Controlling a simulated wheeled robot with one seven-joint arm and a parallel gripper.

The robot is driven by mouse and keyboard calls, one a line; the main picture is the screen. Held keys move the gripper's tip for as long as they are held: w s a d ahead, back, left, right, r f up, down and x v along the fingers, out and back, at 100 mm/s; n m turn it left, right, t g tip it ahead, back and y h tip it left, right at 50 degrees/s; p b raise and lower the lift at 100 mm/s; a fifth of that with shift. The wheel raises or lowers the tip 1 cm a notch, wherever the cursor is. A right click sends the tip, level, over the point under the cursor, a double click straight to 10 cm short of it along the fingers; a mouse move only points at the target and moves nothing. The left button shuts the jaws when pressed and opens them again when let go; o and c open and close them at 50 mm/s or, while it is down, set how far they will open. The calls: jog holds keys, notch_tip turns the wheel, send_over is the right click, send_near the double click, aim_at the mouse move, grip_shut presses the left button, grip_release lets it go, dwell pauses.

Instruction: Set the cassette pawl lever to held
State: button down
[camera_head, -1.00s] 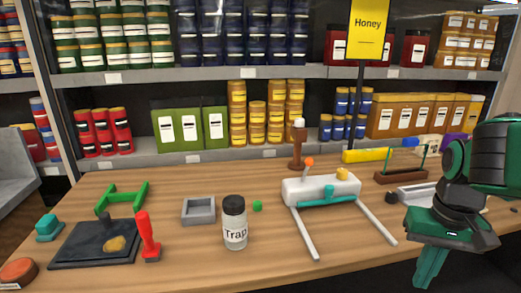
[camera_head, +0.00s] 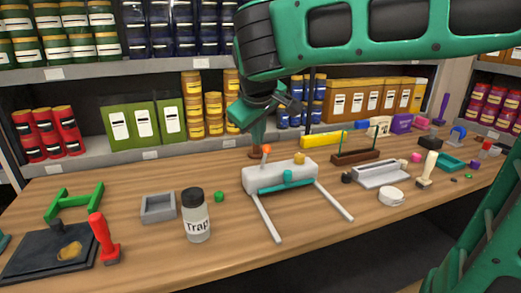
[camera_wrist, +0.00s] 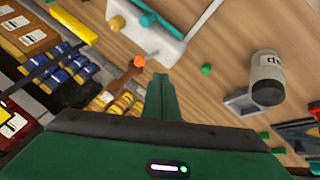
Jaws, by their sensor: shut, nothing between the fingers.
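A white device (camera_head: 262,178) with two pale rails, a teal bar (camera_head: 285,183) and a yellow knob (camera_head: 300,158) stands on the table. A short lever with an orange ball tip (camera_head: 267,149) rises at its back left; I take this to be the pawl lever, though no label shows. The orange tip also shows in the wrist view (camera_wrist: 139,61), just beyond the fingers. My gripper (camera_head: 240,122) is shut and empty, above and slightly left of the orange tip, apart from it. The fingers (camera_wrist: 160,85) point down toward the table. The lever's base is hard to make out.
A brown rack (camera_head: 356,157) and a yellow block (camera_head: 322,139) stand behind right. Stocked shelves line the back.

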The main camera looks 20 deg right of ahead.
jog(key=a, duration=0.1)
send_near(265, 157)
jog(key=w+f, duration=0.1)
jog(key=w+a+f, duration=0.1)
jog(key=f, duration=0.1)
jog(key=shift+a, duration=0.15)
jog(key=shift+w+d+f, duration=0.1)
jog(key=shift+w+d, duration=0.4)
jog(key=shift+d, duration=0.15)
jog(key=shift+a, duration=0.15)
